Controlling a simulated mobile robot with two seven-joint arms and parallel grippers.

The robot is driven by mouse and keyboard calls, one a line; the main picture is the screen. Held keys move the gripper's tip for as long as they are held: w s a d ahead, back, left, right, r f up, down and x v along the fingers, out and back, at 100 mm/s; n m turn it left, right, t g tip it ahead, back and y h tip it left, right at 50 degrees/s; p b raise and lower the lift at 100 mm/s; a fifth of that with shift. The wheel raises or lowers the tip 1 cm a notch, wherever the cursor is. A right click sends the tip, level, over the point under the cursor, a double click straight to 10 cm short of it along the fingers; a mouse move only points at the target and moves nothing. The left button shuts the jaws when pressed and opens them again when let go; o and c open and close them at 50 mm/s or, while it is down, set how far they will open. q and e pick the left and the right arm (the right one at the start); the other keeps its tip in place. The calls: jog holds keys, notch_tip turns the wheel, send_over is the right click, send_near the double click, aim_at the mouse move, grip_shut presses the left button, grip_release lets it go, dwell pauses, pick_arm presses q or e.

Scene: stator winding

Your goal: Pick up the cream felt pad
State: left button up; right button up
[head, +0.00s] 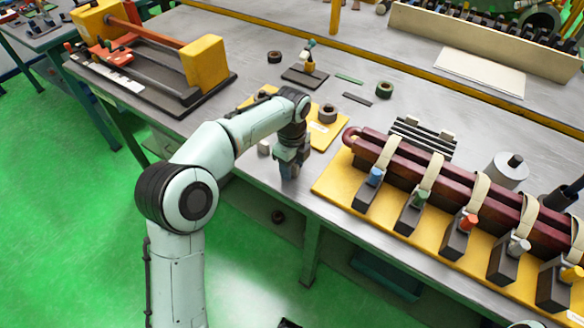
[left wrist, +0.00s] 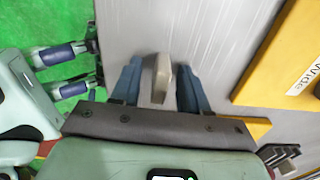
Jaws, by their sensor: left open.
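The cream felt pad (head: 264,147) is a small pale block on the grey table near its front edge, just left of my left gripper (head: 288,170) in the head view. In the left wrist view the pad (left wrist: 157,77) shows upright between the two blue fingers of my left gripper (left wrist: 156,82), with gaps on both sides. The fingers are open and point down close to the table. I cannot tell whether the pad is fully between the fingertips in depth. My right gripper is not seen.
A yellow labelled board (head: 322,132) with a dark ring (head: 327,113) lies behind the gripper. A yellow fixture (head: 335,186) with dark red bars and clamps stands to the right. A black-based yellow rig (head: 203,62) is at the back left. The table's front edge is close.

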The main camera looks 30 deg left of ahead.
pick_arm(q)
grip_shut()
jog(key=shift+r, duration=0.1)
notch_tip(320, 180, up, 9)
jog(key=shift+r+p, duration=0.1)
jog(key=shift+p, duration=1.15)
notch_tip(320, 180, up, 11)
jog(key=p, duration=0.4)
